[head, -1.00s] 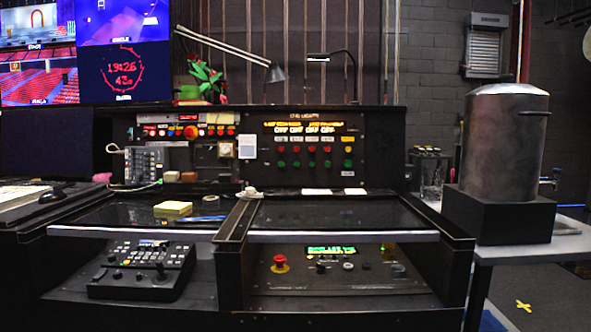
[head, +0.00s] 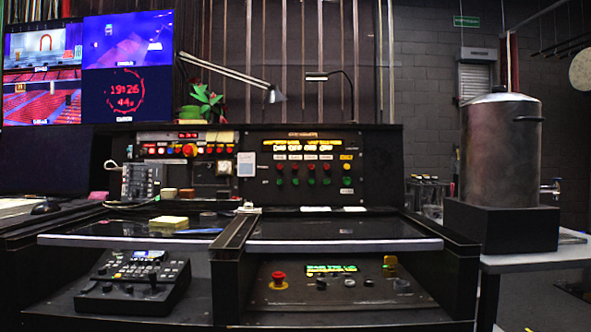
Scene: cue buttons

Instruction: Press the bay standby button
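The cue-light panel (head: 302,164) stands upright at the back of the desk, under a lit amber display (head: 310,145). It has a row of red buttons (head: 310,168) above a row of green buttons (head: 311,182), with a yellow button (head: 346,168) at the right. The labels are too small to read, so I cannot tell which button is the bay standby one. Neither of my grippers is in view, and nothing touches the panel.
A glass-topped desk (head: 340,228) lies in front of the panel. Below it, a shelf holds a red emergency button (head: 279,278) and a control console (head: 135,283). A yellow note pad (head: 168,222) lies at left. A large metal urn (head: 500,150) stands on a right-hand table.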

